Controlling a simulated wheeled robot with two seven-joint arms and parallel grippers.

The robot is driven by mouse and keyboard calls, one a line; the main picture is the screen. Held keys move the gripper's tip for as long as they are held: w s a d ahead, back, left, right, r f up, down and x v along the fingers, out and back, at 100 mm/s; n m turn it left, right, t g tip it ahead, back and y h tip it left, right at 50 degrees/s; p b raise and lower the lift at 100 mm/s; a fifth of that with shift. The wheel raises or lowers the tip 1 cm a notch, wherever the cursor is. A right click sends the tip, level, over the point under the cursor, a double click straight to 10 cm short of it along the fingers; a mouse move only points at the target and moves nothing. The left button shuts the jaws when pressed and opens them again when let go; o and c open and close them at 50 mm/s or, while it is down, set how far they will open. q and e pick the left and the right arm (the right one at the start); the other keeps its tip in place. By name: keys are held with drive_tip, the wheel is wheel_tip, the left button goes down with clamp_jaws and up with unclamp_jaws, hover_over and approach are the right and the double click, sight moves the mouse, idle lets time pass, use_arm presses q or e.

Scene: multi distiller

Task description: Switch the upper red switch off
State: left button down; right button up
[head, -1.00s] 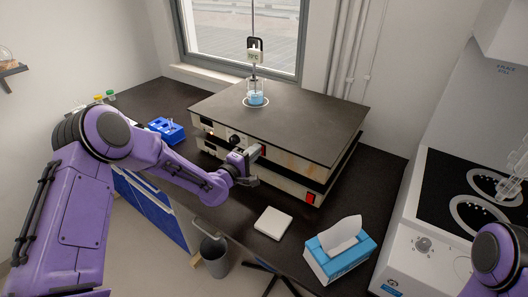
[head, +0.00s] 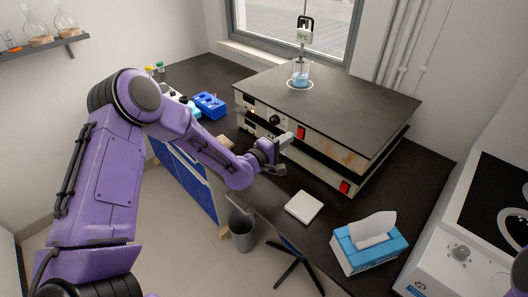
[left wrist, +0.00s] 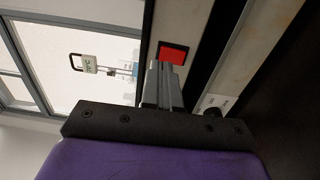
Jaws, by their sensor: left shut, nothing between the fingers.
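The upper red switch (head: 301,132) is on the front face of the upper hotplate device (head: 330,149), right of a black knob. In the left wrist view the red switch (left wrist: 173,53) lies just beyond the fingertips. My left gripper (head: 288,137) is shut and empty, just in front of and left of the switch; its closed fingers (left wrist: 154,68) point toward the switch. I cannot tell whether they touch it or which way the rocker is tilted. A lower red switch (head: 345,187) is on the lower device (head: 318,176). My right gripper is out of view.
A beaker of blue liquid (head: 300,78) stands on the top plate, below a stirrer rod. A white pad (head: 304,207) and a blue tissue box (head: 369,246) lie on the dark bench in front. A blue rack (head: 210,105) stands at left.

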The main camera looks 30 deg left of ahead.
use_arm(q)
drive_tip(key=b+v, duration=0.1)
drive_tip(key=v, duration=0.9)
drive_tip(key=shift+a+b, duration=0.15)
drive_tip(key=shift+b, duration=0.2)
drive_tip(key=shift+r, duration=0.1)
